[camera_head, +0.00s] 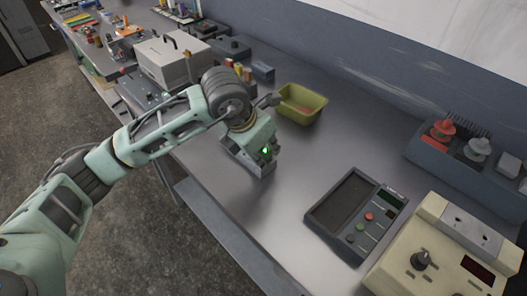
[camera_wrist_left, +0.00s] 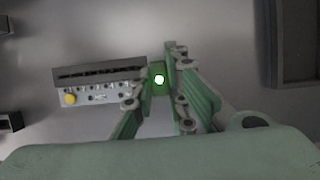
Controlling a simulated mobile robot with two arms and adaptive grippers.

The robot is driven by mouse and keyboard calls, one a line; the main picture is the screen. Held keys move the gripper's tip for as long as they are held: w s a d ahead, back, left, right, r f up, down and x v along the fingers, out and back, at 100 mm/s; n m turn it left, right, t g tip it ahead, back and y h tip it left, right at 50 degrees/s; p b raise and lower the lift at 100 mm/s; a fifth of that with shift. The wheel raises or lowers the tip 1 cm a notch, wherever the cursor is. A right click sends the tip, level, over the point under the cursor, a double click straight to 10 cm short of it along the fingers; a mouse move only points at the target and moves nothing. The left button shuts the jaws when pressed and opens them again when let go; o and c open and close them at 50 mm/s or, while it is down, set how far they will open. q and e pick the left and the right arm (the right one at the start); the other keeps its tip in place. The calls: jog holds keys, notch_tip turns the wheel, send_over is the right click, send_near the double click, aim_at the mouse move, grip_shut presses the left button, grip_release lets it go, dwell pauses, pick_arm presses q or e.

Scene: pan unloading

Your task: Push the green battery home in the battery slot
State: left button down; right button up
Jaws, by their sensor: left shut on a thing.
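My left gripper (camera_head: 263,148) is low over the middle of the bench. In the left wrist view its two fingers (camera_wrist_left: 160,88) are closed on the green battery (camera_wrist_left: 159,90), which sits between the tips. A bright green-white light glows at the battery; in the head view the gripper hides most of it. A small grey device (camera_head: 237,155) stands under and beside the gripper. In the wrist view this device (camera_wrist_left: 100,84), with a yellow knob, lies just left of the fingers. I cannot make out the battery slot, or how deep the battery sits. My right gripper is not in view.
A yellow bin (camera_head: 318,103) stands behind the gripper. A dark meter (camera_head: 316,217) and a cream box (camera_head: 437,205) stand at the right. A grey case (camera_head: 172,62) and loose items fill the far left. Bare bench lies between the gripper and the meter.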

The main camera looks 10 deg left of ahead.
pick_arm(q)
jog(key=shift+f, duration=0.15)
dwell(0.5)
jog(key=c, duration=1.7)
grip_release()
jog(key=shift+f, duration=0.1)
jog(key=shift+o, duration=0.2)
jog(key=shift+s+a+r, duration=0.1)
jog(key=shift+r, duration=0.3)
jog(key=v, duration=1.1)
jog(key=shift+s, duration=0.1)
